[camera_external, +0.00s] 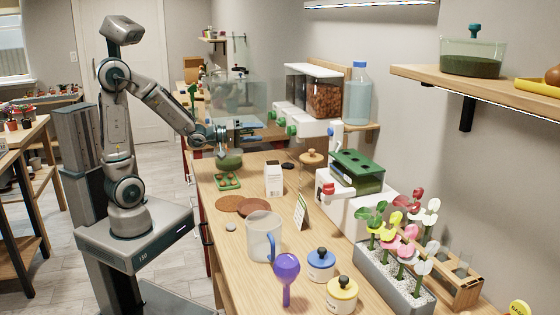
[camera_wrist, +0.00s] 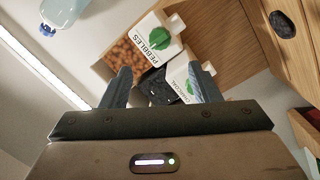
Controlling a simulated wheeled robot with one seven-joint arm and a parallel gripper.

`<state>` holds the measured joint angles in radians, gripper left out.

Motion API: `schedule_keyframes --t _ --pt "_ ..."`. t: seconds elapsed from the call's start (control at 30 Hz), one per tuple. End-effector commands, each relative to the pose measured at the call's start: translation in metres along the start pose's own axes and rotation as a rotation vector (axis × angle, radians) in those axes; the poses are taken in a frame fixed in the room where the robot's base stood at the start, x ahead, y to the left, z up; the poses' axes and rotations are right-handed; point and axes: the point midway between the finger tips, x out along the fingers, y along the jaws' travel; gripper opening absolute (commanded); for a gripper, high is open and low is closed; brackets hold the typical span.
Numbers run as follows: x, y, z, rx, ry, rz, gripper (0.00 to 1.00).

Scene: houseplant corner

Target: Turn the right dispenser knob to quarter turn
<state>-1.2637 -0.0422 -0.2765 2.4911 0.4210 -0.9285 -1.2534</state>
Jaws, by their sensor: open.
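The dispenser (camera_external: 306,121) is a white unit at the back of the bench, with clear hoppers above it. One hopper holds brown pebbles (camera_external: 324,99). Several green knobs show on its front, the nearest one (camera_external: 291,131) at the right. Their turn angle is too small to read. My gripper (camera_external: 222,134) is open, left of the dispenser and apart from the knobs.
A blue-capped bottle (camera_external: 358,96) stands right of the hoppers. A white carton (camera_external: 273,178), a clear jug (camera_external: 263,237) and a purple funnel (camera_external: 286,274) stand nearer on the bench.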

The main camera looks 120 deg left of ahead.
Motion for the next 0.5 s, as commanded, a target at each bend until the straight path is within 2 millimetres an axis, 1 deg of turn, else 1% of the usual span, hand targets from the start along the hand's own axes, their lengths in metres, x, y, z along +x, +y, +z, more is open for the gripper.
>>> schedule_keyframes --t 0.03,0.3,0.5 --pt "0.010 -0.001 -0.001 -0.002 0.000 -0.001 0.56" --pt "0.060 0.000 0.000 -0.003 -0.001 0.000 0.56" --pt "0.090 0.000 0.000 -0.001 -0.001 0.000 0.56"
